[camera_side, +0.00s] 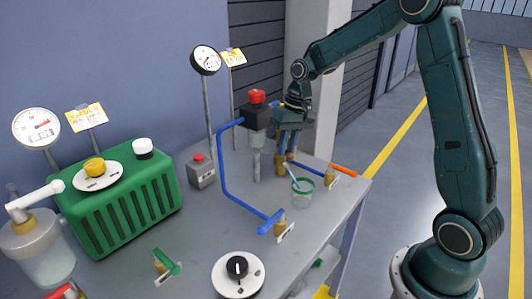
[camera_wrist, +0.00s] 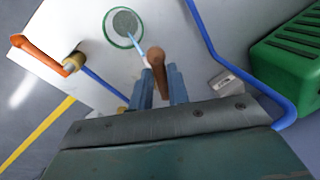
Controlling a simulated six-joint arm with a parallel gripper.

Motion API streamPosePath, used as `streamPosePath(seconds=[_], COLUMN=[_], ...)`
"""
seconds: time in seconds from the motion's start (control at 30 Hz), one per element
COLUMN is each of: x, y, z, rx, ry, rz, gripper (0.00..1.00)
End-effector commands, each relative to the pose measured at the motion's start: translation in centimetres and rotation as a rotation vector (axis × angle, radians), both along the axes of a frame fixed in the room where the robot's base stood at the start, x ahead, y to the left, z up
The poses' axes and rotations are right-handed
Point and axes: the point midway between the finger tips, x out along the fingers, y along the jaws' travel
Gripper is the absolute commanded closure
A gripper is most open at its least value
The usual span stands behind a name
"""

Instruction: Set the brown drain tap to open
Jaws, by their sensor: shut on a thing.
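The brown drain tap shows in the wrist view as a brown handle (camera_wrist: 157,60) between my fingertips. In the side view its brassy body (camera_side: 281,166) stands under my gripper (camera_side: 288,152), which hides most of the handle. My gripper (camera_wrist: 160,78) points down and is shut on the brown handle. A thin pale-blue streak (camera_wrist: 138,49) runs from beside the handle to a clear, green-rimmed cup (camera_side: 303,190); I cannot tell if it is liquid or a rod. The cup also shows in the wrist view (camera_wrist: 107,37).
An orange-handled tap (camera_side: 343,169) stands close by, right of the cup. A blue pipe (camera_side: 222,170) bends around the left to a blue-handled tap (camera_side: 272,221). A black box with a red top (camera_side: 257,97) stands just left of my gripper. A green ribbed tank (camera_side: 120,200) fills the left.

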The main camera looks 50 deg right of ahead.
Motion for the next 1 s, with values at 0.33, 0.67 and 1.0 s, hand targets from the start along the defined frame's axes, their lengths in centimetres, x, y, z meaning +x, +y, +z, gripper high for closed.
streamPosePath(seconds=[0.33, 0.67, 1.0], x=[-0.07, -0.11, -0.11], y=[-0.76, -0.94, -0.94], z=[0.1, 0.1, 0.1], rx=[0.0, 0.0, 0.0], ry=[-0.002, -0.001, -0.001], rz=[0.225, 0.286, 0.285], gripper=[1.0, 1.0, 0.75])
